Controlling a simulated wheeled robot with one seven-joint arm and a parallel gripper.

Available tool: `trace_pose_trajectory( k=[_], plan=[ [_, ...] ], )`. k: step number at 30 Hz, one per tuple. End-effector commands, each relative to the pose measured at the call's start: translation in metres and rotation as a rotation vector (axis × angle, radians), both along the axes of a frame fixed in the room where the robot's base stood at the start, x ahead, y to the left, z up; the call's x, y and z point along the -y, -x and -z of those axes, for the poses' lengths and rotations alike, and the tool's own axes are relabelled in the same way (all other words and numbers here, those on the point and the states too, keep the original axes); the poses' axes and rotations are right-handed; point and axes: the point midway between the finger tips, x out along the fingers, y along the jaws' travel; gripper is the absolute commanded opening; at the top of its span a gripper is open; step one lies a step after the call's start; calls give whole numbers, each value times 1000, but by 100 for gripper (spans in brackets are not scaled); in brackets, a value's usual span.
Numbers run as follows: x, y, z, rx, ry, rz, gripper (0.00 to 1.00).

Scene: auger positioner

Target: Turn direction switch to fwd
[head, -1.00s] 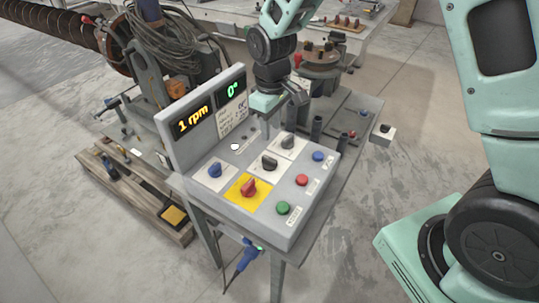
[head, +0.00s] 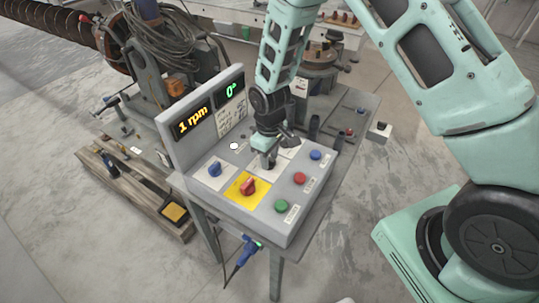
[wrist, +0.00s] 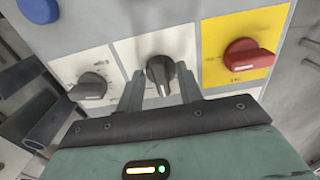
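The labels are too small to read, so I cannot tell which knob is the direction switch. My gripper (head: 268,163) is down at the panel, over the middle black knob. In the wrist view this middle black knob (wrist: 159,72) stands between my two open fingers, with a small gap on each side. Another black knob (wrist: 92,86) is to its left and the red knob (wrist: 243,56) to its right.
Green (head: 281,206), red (head: 299,178) and blue (head: 315,155) push buttons line the panel's right side. An upright display (head: 205,112) reading 1 rpm and 0° stands behind the knobs. A wooden pallet (head: 130,195) lies on the floor to the left.

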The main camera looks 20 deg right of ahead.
Motion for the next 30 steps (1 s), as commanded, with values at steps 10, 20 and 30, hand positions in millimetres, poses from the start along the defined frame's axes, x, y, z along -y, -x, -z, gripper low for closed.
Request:
trace_pose_trajectory(
  k=[10,20,30],
  plan=[
    [0,0,0,0,0,1,0],
    [0,0,1,1,1,87,0],
    [-2,1,1,1,1,353,0]
  ],
)
